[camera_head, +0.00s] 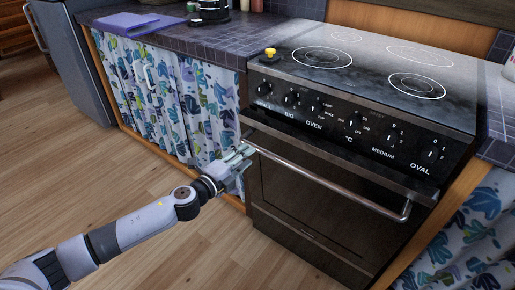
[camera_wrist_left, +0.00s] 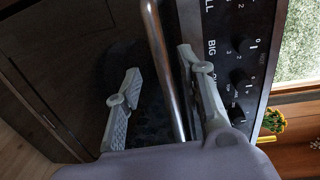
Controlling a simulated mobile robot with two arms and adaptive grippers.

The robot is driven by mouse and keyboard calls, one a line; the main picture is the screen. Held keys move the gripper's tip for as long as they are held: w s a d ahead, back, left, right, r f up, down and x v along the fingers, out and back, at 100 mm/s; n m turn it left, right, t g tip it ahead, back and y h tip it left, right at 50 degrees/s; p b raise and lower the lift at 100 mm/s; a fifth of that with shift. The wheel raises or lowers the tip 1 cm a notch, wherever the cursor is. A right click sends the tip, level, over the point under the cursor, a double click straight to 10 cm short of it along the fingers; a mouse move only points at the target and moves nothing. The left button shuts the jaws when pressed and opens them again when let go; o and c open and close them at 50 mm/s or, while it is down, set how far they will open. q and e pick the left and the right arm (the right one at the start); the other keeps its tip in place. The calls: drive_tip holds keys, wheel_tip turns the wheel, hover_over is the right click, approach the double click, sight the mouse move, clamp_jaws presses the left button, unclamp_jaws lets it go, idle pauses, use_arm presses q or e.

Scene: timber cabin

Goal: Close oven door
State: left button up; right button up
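The black oven (camera_head: 360,100) stands in the counter. Its dark-glass oven door (camera_head: 315,200) is upright or nearly so; I cannot tell whether a small gap remains at its top edge. A silver bar handle (camera_head: 330,184) runs across the door's top. My left gripper (camera_head: 240,158) is at the handle's left end. In the left wrist view, my left gripper (camera_wrist_left: 160,92) is open, and the handle (camera_wrist_left: 163,65) passes between its two fingers, apart from the left finger and close to the right one. My right gripper is not in view.
Leaf-patterned curtains (camera_head: 180,100) hang left of the oven, with more at the lower right. A yellow item (camera_head: 270,52) sits at the cooktop's left edge. A purple board (camera_head: 135,24) lies on the tiled counter. The wooden floor (camera_head: 150,200) before the oven is clear.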

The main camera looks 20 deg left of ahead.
sight(258, 148)
use_arm(q)
drive_tip(key=x, duration=0.6)
drive_tip(key=shift+w+d, duration=0.1)
drive_tip(key=shift+w, duration=0.1)
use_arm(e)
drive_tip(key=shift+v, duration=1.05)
use_arm(q)
clamp_jaws()
drive_tip(key=shift+f, duration=0.1)
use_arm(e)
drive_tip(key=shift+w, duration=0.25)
